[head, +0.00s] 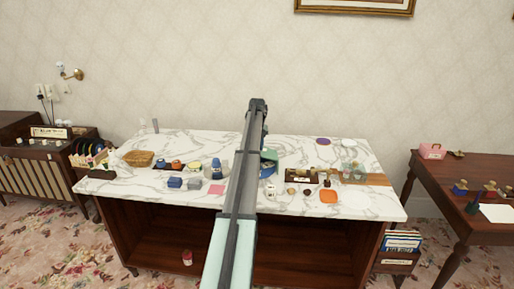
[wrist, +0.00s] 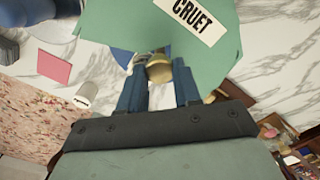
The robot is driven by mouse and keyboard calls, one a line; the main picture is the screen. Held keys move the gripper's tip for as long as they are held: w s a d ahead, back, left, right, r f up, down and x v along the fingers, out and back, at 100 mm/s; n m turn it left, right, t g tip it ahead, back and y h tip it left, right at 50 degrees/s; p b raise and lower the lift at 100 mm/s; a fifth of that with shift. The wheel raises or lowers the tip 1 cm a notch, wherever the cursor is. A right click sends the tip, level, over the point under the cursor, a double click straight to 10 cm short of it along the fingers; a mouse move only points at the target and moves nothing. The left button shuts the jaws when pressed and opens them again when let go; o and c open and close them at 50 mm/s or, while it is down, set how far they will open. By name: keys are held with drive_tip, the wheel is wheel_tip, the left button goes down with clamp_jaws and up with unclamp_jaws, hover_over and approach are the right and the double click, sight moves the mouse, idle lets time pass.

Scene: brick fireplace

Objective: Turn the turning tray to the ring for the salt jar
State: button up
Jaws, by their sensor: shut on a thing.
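The turning tray is green. In the wrist view, its green plate (wrist: 190,35) fills the top middle and carries a white label (wrist: 191,20) reading "CRUET". A brass knob (wrist: 158,68) sits at the plate's near edge. My gripper (wrist: 160,80) has its blue fingers at this knob, shut on it. In the head view, part of the green tray (head: 269,158) shows just right of my arm, which hides the rest of it and my fingertips. I cannot tell which ring is for the salt jar, nor pick out the salt jar.
The marble counter (head: 350,208) holds many small things. Left of my arm are a pink square (head: 216,189), blue blocks (head: 175,182) and a blue-topped jar (head: 216,168). To the right are a dark tray (head: 301,174), an orange dish (head: 329,196) and clear glassware (head: 353,172).

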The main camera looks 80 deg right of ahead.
clamp_jaws()
